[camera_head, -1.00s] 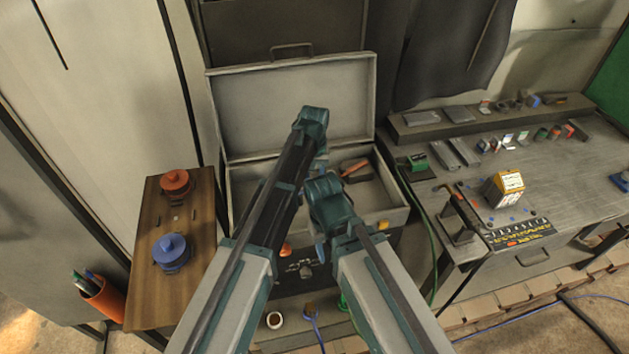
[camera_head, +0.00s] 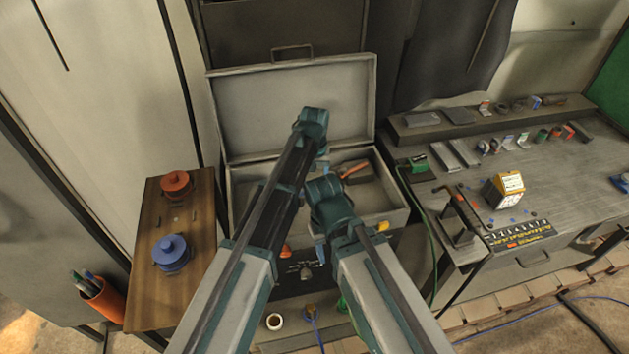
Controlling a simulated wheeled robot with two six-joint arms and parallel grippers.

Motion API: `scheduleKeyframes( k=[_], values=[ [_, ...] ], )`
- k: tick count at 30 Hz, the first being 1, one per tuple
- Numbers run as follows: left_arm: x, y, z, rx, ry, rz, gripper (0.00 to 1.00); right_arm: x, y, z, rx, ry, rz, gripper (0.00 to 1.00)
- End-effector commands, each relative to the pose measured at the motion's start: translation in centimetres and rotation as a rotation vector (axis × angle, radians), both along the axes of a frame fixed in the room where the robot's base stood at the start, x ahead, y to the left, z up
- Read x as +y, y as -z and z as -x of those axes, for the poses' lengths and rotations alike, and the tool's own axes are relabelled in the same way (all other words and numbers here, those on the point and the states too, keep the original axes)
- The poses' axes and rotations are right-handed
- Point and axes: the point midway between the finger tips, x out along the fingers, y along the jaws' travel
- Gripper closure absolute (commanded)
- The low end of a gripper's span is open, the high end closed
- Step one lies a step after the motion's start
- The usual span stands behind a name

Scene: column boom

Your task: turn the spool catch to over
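I cannot tell for sure which thing is the spool catch. A dark front panel (camera_head: 291,278) below the open grey case carries an orange knob (camera_head: 285,251) and a dark knob (camera_head: 306,272). A yellow knob (camera_head: 383,226) shows to the right of my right arm. My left arm reaches up across the case to a teal joint, and my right arm ends in a teal joint lower down. Both arms hide much of the panel and the case's inside. Neither gripper can be made out; both are hidden behind the arm links.
The case lid (camera_head: 292,105) stands open at the back. A grey workbench (camera_head: 560,180) with many small items stands at right.

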Motion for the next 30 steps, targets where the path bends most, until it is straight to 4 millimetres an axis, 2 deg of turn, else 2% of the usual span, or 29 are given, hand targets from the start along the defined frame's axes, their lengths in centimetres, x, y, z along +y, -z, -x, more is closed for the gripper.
scheduleKeyframes(
  k=[5,11,30],
  values=[
    [0.0,-0.7,0.0,0.000,0.000,0.000,0.34,0.0,-0.7,0.0,0.000,0.000,0.000,0.50],
    [0.0,-2.6,0.0,0.000,0.000,0.000,0.34,0.0,-2.6,0.0,0.000,0.001,0.000,0.50],
    [0.0,-12.1,0.0,0.000,0.000,0.000,0.34,0.0,-12.1,0.0,0.000,0.013,-0.002,0.50]
  ],
)
